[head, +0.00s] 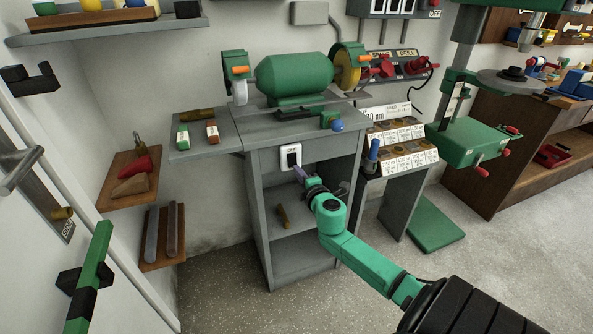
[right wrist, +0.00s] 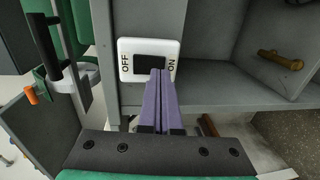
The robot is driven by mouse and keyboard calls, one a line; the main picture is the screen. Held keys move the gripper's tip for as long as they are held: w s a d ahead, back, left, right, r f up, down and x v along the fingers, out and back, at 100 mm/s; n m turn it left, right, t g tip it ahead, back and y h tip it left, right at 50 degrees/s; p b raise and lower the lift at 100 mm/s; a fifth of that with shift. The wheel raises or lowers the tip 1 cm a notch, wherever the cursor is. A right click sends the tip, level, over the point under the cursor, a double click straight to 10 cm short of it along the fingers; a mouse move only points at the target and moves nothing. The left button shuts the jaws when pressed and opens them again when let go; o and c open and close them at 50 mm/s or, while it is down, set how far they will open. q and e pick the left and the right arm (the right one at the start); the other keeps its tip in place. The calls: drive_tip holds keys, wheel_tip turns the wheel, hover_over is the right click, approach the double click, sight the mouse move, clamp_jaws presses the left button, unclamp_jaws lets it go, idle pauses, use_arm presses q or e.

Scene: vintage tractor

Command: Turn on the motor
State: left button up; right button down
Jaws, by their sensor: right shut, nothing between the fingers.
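The motor is the green body of the bench grinder (head: 293,76) on top of the grey cabinet. A white switch plate with a black rocker (head: 290,157) is on the cabinet's front; it also shows in the right wrist view (right wrist: 149,62), marked OFF at one end and ON at the other. My right gripper (head: 298,172) is shut and empty, with its purple fingers (right wrist: 158,78) at the switch, overlapping the rocker's edge on the ON side. I cannot tell whether the fingertips touch it. My left gripper is not in view.
The grey cabinet (head: 254,205) has open shelves below the switch, with a brass-coloured piece (head: 283,216) on one. A side shelf (head: 200,142) holds small blocks. A green drill press (head: 470,140) stands to the right. The floor (head: 225,290) in front is clear.

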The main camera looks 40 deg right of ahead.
drive_tip(key=shift+x, duration=0.95)
